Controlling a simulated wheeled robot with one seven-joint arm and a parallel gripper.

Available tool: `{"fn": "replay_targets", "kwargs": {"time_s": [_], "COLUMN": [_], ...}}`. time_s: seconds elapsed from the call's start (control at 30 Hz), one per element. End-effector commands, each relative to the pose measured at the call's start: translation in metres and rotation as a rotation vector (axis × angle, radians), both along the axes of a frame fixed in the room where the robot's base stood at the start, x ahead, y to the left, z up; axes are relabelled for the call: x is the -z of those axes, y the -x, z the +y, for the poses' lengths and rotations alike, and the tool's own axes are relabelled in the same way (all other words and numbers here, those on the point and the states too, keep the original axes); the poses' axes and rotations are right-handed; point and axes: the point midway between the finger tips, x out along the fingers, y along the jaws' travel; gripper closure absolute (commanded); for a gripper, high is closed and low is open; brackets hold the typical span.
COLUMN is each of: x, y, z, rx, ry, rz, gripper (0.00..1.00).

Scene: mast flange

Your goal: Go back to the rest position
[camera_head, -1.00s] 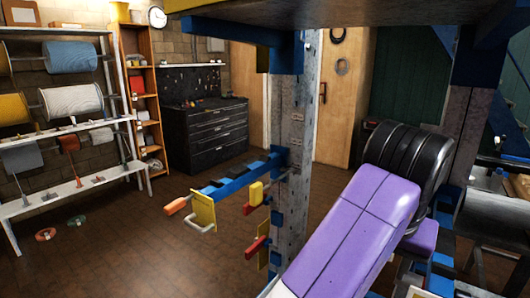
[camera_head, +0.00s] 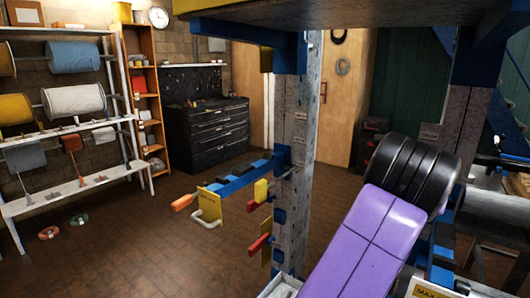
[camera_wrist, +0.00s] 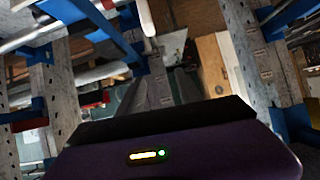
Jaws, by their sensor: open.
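My purple arm link (camera_head: 365,240) rises from the bottom of the head view to a black ribbed joint (camera_head: 415,170) at the right of the grey post. My gripper is hidden in the head view. In the wrist view the dark purple gripper body, with a small lit indicator, fills the bottom edge. My gripper (camera_wrist: 160,90) is open, with its grey fingers partly lost against the background. I see nothing held between them.
A grey perforated post (camera_head: 298,130) with a blue bracket arm (camera_head: 235,182) and yellow plates stands left of my arm. A wooden platform (camera_head: 330,12) overhangs the top. A spool rack (camera_head: 70,130) and black drawer cabinet (camera_head: 207,135) stand behind. The left floor is mostly clear.

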Motion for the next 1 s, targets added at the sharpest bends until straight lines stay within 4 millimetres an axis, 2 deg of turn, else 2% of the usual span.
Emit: {"fn": "replay_targets", "kwargs": {"time_s": [0.13,0.27,0.4,0.5,0.63,0.77,1.0], "x": [-0.023,-0.042,-0.052,-0.051,-0.039,-0.016,0.04], "y": [-0.008,-0.01,-0.005,0.003,0.018,0.038,0.089], "z": [-0.014,-0.017,-0.009,0.002,0.02,0.038,0.065], "rx": [-0.008,-0.041,-0.106,-0.169,-0.262,-0.365,-0.55], "ry": [0.158,0.315,0.475,0.567,0.657,0.713,0.73], "rz": [-0.15,-0.291,-0.433,-0.516,-0.601,-0.665,-0.734], "gripper": [0.58,0.58,0.58,0.58,0.58,0.58,0.58]}}
